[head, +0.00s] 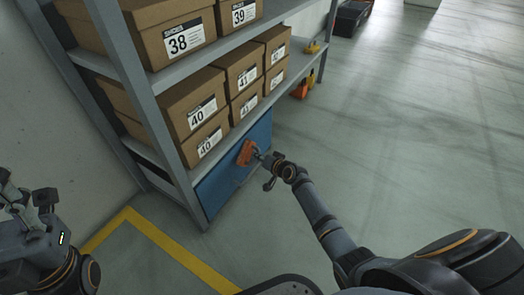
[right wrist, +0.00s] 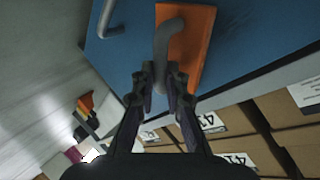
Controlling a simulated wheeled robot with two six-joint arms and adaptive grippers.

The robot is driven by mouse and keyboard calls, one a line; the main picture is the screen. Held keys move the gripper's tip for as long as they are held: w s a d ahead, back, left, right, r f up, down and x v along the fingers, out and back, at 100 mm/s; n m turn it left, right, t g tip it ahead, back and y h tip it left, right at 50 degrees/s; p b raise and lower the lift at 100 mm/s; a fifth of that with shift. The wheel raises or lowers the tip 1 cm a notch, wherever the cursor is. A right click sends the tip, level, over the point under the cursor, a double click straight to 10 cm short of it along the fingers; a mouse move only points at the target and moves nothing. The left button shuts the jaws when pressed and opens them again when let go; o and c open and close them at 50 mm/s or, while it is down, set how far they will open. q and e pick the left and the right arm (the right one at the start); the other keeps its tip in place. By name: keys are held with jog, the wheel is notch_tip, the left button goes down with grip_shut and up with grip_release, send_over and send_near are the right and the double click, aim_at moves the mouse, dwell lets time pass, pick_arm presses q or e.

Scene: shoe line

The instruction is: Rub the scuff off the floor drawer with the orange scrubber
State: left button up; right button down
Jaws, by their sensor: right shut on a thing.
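The floor drawer (head: 215,190) is the blue front at the bottom of the shelving; it also fills much of the right wrist view (right wrist: 122,62). My right gripper (head: 257,155) is shut on the grey handle of the orange scrubber (head: 245,152). In the right wrist view the scrubber (right wrist: 198,52) shows as an orange block in front of the blue face, its handle between my fingers. It lies against or very close to the drawer; contact is not clear. I see no scuff; the scrubber and gripper cover part of the front. My left gripper (head: 25,193) is open and empty at the far left.
A grey shelf rack (head: 180,158) holds several shoe boxes (head: 188,115) above the drawer. A grey drawer handle (right wrist: 112,28) sticks out beside the scrubber. Orange items (head: 302,89) stand beyond the drawer. A yellow floor line (head: 170,248) runs in front. Open floor lies right.

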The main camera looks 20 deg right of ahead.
jog(key=shift+s+a+r, duration=0.1)
jog(key=shift+s+a, duration=0.15)
jog(key=shift+a, duration=0.25)
jog(key=shift+s+a+r+p, duration=0.15)
jog(key=shift+s+a+p, duration=0.8)
jog(key=shift+a, duration=0.15)
jog(key=shift+s+a, duration=0.2)
jog(key=shift+a, duration=0.15)
jog(key=shift+s+a+p, duration=0.75)
jog(key=shift+s+a, duration=0.15)
jog(key=shift+a, duration=0.1)
jog(key=shift+s+a, duration=0.3)
jog(key=shift+f, duration=0.2)
jog(key=s+d, duration=0.4)
jog(key=shift+s, duration=0.4)
